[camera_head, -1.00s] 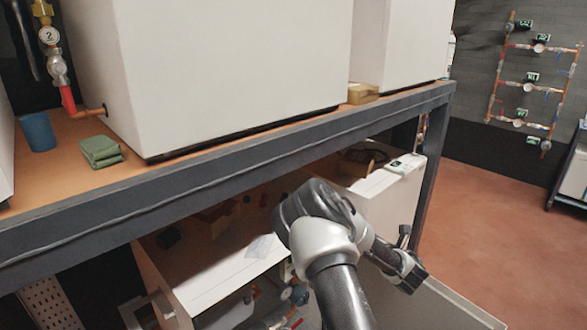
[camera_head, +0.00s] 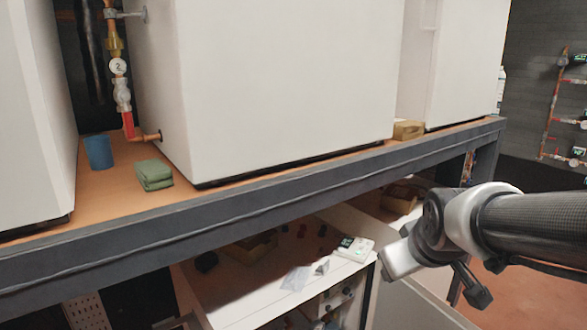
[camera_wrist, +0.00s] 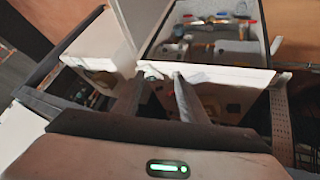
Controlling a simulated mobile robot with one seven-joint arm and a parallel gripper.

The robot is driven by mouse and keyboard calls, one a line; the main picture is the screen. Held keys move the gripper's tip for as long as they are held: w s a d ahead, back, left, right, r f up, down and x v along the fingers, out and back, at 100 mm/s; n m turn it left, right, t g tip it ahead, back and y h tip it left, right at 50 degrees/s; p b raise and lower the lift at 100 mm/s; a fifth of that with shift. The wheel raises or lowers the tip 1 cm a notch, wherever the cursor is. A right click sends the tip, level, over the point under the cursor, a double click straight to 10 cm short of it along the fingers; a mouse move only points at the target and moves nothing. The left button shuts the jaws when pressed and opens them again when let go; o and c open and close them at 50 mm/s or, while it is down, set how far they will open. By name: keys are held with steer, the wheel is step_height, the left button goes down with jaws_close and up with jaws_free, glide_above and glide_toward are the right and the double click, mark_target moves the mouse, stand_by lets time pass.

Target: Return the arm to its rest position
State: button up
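My arm (camera_head: 520,225) reaches in from the right edge of the head view, bent at a joint in front of the lower bay of the bench. Its white-grey link (camera_head: 395,258) points down and left. I cannot make out the fingertips in the head view. In the wrist view my gripper (camera_wrist: 160,82) has two dark fingers with a gap between them. It looks open, and no held thing shows between the fingers. A green light glows on the gripper body below them.
A dark-framed bench (camera_head: 250,210) carries large white units (camera_head: 280,80), a blue cup (camera_head: 98,152), a green cloth (camera_head: 154,175) and a yellow block (camera_head: 408,130). Below it, a white-topped cabinet (camera_head: 240,305) bears a small device (camera_head: 354,248). Red floor lies at the right.

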steer(key=s+a+r+m+g, duration=0.1)
steer(key=s+a+m, duration=0.15)
steer(key=s, duration=0.45)
steer(key=s+a+r+m+g, duration=0.1)
steer(key=s+a, duration=0.3)
steer(key=s, duration=0.4)
step_height(320, 180, up, 15)
steer(key=p, duration=1.6)
steer(key=shift+s+r+y, duration=0.2)
steer(key=shift+s+y, duration=0.1)
steer(key=shift+y, duration=0.1)
steer(key=shift+d, duration=0.1)
